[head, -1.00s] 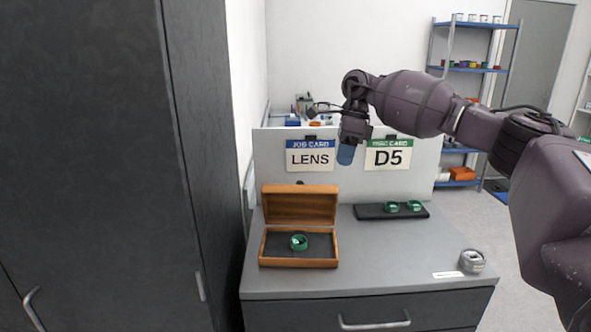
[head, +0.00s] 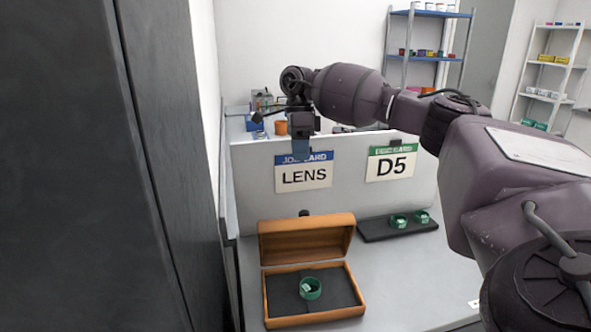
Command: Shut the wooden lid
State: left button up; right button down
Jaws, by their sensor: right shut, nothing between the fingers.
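The wooden box (head: 313,322) sits on the grey bench top with a dark lining. Its wooden lid (head: 306,243) stands open, raised at the back edge. A green ring-shaped part (head: 310,288) with a pale label sits inside the box. My right gripper (head: 302,152) is shut and empty, pointing down in front of the upright panel, above and behind the lid in the picture. It appears apart from the lid. My left gripper is not in view.
A white panel (head: 345,205) with LENS (head: 304,177) and D5 (head: 391,166) cards stands behind the box. A black tray (head: 375,234) with two green rings lies right of the lid. A dark cabinet (head: 60,180) closes off the left side.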

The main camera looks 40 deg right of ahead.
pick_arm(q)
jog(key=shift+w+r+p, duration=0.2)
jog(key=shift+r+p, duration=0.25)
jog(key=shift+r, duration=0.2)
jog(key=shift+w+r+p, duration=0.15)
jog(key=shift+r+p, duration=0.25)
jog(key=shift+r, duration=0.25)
pick_arm(e)
jog(key=s+a+f, duration=0.3)
jog(key=s+f, duration=0.2)
jog(key=f, duration=0.5)
jog(key=shift+a, duration=0.25)
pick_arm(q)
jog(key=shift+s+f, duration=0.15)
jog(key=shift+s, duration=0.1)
